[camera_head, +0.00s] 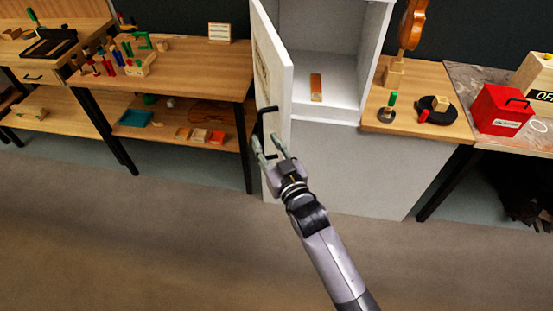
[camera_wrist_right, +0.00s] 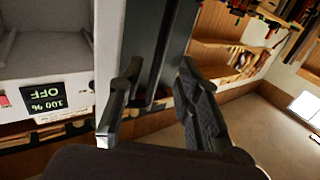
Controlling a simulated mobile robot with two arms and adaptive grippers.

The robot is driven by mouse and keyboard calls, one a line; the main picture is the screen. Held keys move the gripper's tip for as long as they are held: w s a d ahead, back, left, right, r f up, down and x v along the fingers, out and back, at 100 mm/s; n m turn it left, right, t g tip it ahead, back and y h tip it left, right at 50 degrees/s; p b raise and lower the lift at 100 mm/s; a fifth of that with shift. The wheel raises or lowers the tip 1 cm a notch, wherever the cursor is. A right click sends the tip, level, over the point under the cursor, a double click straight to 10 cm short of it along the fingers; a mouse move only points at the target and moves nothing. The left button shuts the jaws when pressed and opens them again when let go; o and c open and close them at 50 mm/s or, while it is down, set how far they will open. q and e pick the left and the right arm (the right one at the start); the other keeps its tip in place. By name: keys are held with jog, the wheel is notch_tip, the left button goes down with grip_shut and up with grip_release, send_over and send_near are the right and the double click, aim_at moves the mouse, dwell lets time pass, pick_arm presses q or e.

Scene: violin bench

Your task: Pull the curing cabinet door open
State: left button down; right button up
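The white curing cabinet (camera_head: 345,50) stands in the middle of the head view. Its door (camera_head: 271,60) is swung wide open toward the left, and the interior shows. The black door handle (camera_head: 268,120) is upright on the door's face. My right gripper (camera_head: 268,140) is at the handle's lower end with its two fingers spread apart. In the right wrist view the fingers (camera_wrist_right: 155,85) are also apart, with a dark upright bar (camera_wrist_right: 150,50) between or just beyond them. I cannot tell whether they touch it. My left gripper is not in view.
An orange-brown strip (camera_head: 316,87) lies inside the cabinet. A wooden bench (camera_head: 180,80) with tools stands left of the door. A bench (camera_head: 440,125) with a violin and a red box (camera_head: 500,110) is on the right. The floor (camera_head: 130,240) in front is clear.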

jog(key=v, duration=0.6)
jog(key=shift+s, duration=0.4)
jog(key=shift+d, duration=0.15)
jog(key=shift+c, duration=0.2)
